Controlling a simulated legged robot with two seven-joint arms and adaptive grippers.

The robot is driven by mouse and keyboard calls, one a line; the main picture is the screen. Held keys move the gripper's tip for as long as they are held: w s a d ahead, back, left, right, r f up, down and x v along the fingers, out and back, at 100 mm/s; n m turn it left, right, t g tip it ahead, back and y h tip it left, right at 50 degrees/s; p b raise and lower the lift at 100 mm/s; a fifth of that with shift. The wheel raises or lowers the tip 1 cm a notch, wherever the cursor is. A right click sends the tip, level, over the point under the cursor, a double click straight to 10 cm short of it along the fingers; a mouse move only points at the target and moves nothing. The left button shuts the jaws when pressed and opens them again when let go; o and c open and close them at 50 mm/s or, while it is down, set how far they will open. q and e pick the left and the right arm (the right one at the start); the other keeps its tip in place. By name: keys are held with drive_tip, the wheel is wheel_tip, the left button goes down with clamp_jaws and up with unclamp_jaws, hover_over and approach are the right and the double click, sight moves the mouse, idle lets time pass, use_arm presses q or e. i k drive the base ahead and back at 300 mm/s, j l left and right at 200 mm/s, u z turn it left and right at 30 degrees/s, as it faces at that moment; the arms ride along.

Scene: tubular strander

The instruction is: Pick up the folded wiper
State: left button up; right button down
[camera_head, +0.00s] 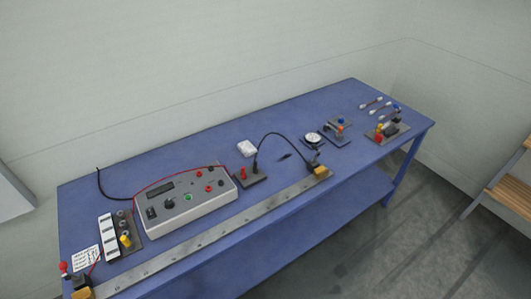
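Neither of my grippers shows in the head view.
The grey instrument box (187,202) stands left of the cloth, with a long metal bar (215,232) along the table's front. A black cable (270,137) arches just right of the cloth. A round dial (312,138) and small fixtures stand further right. The table behind the cloth is clear.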

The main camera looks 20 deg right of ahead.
sight(247, 148)
drive_tip(key=i+l+u, duration=0.1)
drive_tip(key=l+u, duration=1)
drive_tip(key=i+l, duration=0.05)
drive_tip(key=l, duration=0.05)
